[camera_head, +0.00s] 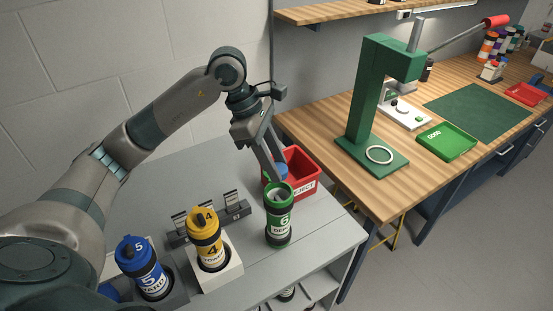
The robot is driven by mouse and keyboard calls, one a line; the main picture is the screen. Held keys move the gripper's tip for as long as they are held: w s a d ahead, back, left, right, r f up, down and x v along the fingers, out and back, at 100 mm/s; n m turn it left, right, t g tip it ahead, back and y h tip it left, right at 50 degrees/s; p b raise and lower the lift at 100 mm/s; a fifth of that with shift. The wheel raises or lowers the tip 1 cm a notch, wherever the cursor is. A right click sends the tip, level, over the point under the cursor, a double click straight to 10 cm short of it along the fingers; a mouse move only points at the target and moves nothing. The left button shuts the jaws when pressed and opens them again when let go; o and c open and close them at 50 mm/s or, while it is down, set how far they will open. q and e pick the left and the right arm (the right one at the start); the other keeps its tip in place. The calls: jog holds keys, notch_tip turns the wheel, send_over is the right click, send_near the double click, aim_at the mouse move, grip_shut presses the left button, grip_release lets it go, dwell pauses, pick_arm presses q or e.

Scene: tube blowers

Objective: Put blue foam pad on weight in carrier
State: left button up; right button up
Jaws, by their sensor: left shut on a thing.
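The green carrier (279,226), marked 6, stands upright on the grey bench with its top open. A small blue piece (281,169), which looks like the blue foam pad, shows at the fingertips, in front of the red bin. The fingers partly hide it. My right gripper is out of the picture.
A red reject bin (306,181) stands just behind the green carrier. A yellow carrier (205,236) and a blue carrier (141,265) stand in holders to the left. A green press (366,110) and a green tray (446,141) are on the wooden bench (330,142).

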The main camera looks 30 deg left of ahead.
pick_arm(q)
jog(key=shift+f+b, duration=0.35)
jog(key=shift+f, duration=0.45)
jog(key=shift+f+b, duration=0.6)
jog(key=shift+f, duration=1)
jog(key=shift+f, duration=0.1)
jog(key=shift+f+b, duration=0.4)
jog(key=shift+b, duration=0.35)
jog(key=o, duration=1.1)
jog(key=shift+c, duration=0.2)
jog(key=shift+r, duration=0.15)
